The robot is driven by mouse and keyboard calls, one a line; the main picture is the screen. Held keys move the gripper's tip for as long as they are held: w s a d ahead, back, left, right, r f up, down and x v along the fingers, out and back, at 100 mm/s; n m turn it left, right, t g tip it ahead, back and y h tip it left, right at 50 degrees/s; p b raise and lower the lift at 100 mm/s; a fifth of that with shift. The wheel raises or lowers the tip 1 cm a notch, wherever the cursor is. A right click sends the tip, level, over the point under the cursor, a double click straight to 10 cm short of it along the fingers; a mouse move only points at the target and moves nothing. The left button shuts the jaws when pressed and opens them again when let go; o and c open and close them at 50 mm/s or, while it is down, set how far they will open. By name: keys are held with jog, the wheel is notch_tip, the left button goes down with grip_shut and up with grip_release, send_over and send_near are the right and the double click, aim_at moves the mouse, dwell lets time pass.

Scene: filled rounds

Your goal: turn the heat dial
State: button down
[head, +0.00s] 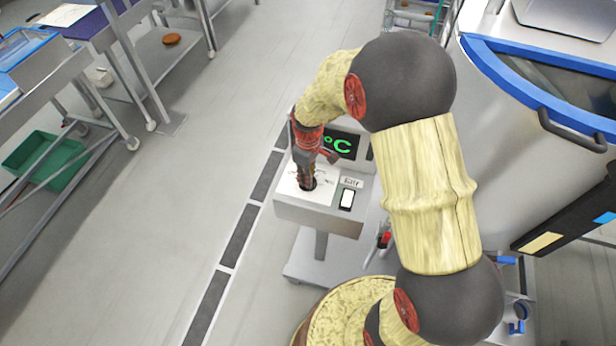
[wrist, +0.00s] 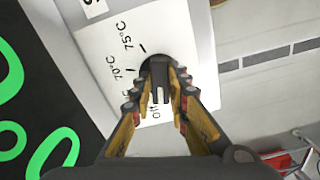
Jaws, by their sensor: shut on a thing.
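The heat dial (wrist: 157,68) is a dark round knob on a white scale plate (wrist: 100,45) with handwritten marks, among them 70°C and 75°C. In the head view the dial (head: 309,186) shows small and dark on the sloping top of a grey console (head: 318,217). My gripper (wrist: 160,98) is shut on the dial, one finger on each side of it. In the head view my gripper (head: 307,176) reaches down onto the dial, which it partly hides. The pointer's exact reading cannot be told.
A dark display (head: 343,144) with green °C stands behind the dial, partly covered by my arm. A white switch (head: 347,199) sits right of the dial. A large steel vessel (head: 545,70) stands at the right. Left of the console the grey floor is clear.

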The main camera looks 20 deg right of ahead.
dwell(0.3)
jog(key=c, duration=1.8)
grip_release()
jog(key=shift+o, duration=0.4)
notch_tip(320, 180, up, 12)
